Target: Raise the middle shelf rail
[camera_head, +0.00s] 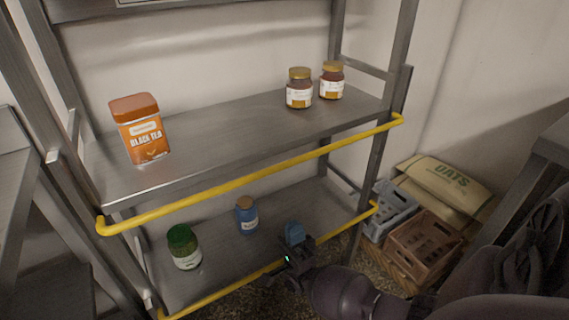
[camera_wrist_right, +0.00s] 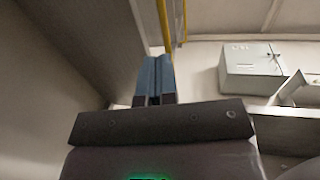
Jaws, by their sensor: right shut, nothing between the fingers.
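The upper yellow rail (camera_head: 250,177) runs along the front of the shelf (camera_head: 225,130) that holds a tin and two jars. It sits close to that shelf's front edge, slightly below it in the picture. A lower yellow rail (camera_head: 222,290) fronts the shelf below. My right gripper (camera_head: 294,232) is shut and empty, its blue fingertips pointing up below the upper rail and beside the lower one. The wrist view shows the shut fingers (camera_wrist_right: 155,78) with a yellow rail (camera_wrist_right: 164,18) just beyond their tips; I cannot tell whether they touch. My left gripper is not in view.
An orange tin (camera_head: 140,128) and two brown jars (camera_head: 299,90) (camera_head: 332,82) stand on the upper shelf. Crates (camera_head: 425,245) and an oats sack (camera_head: 447,180) lie right of the rack.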

